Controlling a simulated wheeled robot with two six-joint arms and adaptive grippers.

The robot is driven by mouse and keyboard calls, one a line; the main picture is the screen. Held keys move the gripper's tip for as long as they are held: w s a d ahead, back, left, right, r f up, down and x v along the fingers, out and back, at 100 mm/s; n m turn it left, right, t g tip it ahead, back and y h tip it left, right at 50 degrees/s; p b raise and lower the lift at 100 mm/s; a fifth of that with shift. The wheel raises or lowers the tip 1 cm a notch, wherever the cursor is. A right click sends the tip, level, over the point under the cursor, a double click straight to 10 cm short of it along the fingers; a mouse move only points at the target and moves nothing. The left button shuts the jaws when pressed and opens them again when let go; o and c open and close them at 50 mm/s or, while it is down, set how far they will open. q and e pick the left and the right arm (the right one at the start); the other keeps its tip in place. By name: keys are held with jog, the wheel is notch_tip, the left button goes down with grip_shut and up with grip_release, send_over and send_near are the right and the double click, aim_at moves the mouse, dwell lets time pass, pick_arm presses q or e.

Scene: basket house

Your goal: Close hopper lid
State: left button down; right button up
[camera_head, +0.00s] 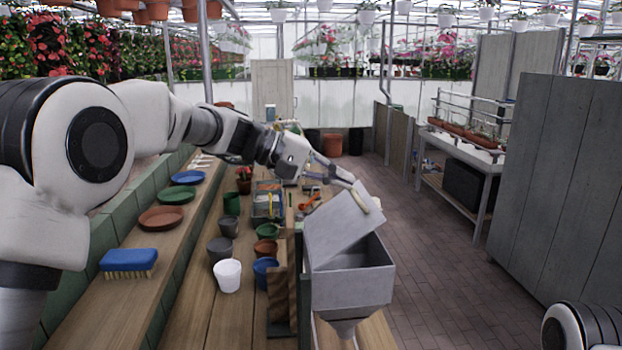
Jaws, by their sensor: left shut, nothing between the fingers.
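The grey metal hopper (352,290) stands at the right edge of the bench, with a funnel-shaped bottom. Its flat grey lid (335,228) is open and tilted up, rising from the hopper's left side. The box opening shows to the right of the lid. My left gripper (352,183) reaches in from the left to the lid's upper edge and is shut with nothing between its fingers. Its tips are close to the top corner; I cannot tell whether they touch. My right gripper is out of view; only part of my right arm shows at the lower right.
A wooden block stand (280,297) stands just left of the hopper. Pots, including a white one (227,275), crowd the bench. A blue brush (128,262) and saucers lie on the left shelf. The brick floor (430,245) right of the hopper is clear, up to a grey panel (560,190).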

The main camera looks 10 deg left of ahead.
aim_at(366, 198)
pick_arm(q)
jog(key=shift+y, duration=0.7)
jog(key=x, duration=0.4)
jog(key=f+b+x, duration=0.1)
jog(key=x, duration=0.2)
jog(key=shift+a, duration=0.2)
jog(key=shift+d+f+g, duration=0.25)
jog(key=shift+f+g, duration=0.05)
jog(key=shift+w+d+f, duration=0.1)
jog(key=shift+d+f, duration=0.2)
jog(key=shift+f, duration=0.4)
